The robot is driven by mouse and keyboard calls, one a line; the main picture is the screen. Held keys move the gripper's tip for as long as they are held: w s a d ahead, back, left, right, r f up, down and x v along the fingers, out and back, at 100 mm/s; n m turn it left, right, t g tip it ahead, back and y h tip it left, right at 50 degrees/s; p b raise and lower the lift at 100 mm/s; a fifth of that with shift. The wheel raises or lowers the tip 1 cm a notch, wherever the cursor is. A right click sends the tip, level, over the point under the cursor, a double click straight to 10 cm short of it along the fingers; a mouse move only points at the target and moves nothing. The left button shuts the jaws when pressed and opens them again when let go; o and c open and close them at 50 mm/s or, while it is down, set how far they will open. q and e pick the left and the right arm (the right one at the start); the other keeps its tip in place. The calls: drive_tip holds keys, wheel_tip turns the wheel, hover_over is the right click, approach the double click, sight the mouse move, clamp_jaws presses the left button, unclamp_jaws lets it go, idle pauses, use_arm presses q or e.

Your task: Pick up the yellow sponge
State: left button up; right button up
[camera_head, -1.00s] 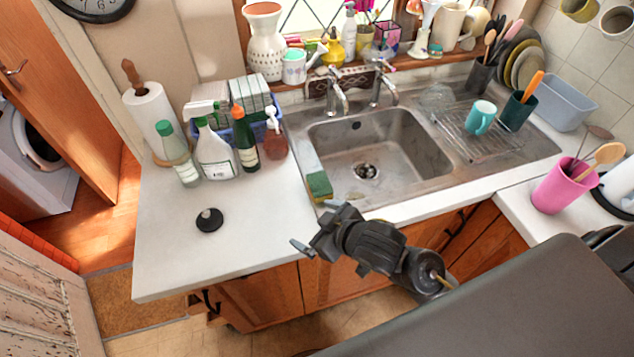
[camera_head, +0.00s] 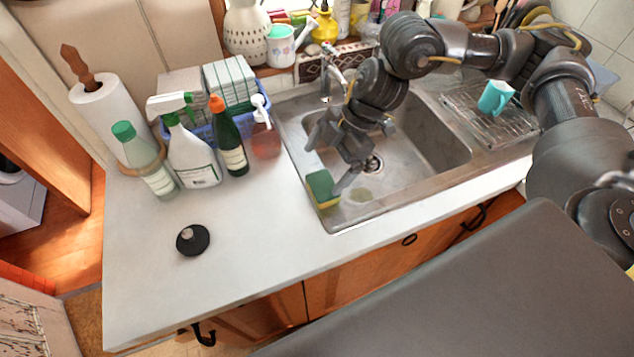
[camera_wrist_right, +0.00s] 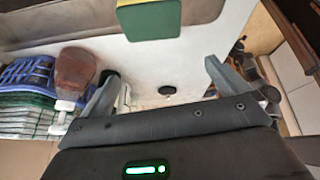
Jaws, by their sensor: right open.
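The yellow sponge (camera_head: 322,189) with a green scouring side stands at the left front edge of the steel sink (camera_head: 420,200). It also shows at the top of the right wrist view (camera_wrist_right: 149,20), ahead of the jaws and apart from them. My right gripper (camera_head: 328,164) reaches over the sink from the right, its fingers spread and empty, close to the sponge. In the right wrist view its two fingers (camera_wrist_right: 160,85) are wide apart with white counter between them. My left gripper is not in the head view.
A green-capped bottle (camera_head: 143,160), white spray bottle (camera_head: 193,155), dark green bottle (camera_head: 229,140) and red-brown soap bottle (camera_head: 265,138) stand left of the sink. A black stopper (camera_head: 193,240) lies on the counter (camera_head: 250,260). The tap (camera_head: 334,85) is behind my right gripper.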

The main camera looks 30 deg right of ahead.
drive_tip(key=d+m+h, duration=0.1)
drive_tip(key=d, duration=0.3)
hover_over(324, 184)
drive_tip(key=d, duration=0.2)
drive_tip(key=shift+g, duration=0.3)
drive_tip(key=f, duration=0.4)
drive_tip(key=shift+s+f+p, duration=0.1)
drive_tip(key=shift+s+p, duration=0.15)
drive_tip(key=shift+p, duration=0.05)
drive_tip(key=shift+a+f+p, duration=0.1)
drive_tip(key=shift+f+p, duration=0.25)
drive_tip(key=shift+f, duration=0.05)
drive_tip(key=p+x, duration=0.1)
drive_tip(key=x, duration=0.3)
drive_tip(key=shift+w+f, duration=0.2)
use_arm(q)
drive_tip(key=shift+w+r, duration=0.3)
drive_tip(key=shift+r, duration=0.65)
use_arm(e)
drive_tip(key=c, duration=0.9)
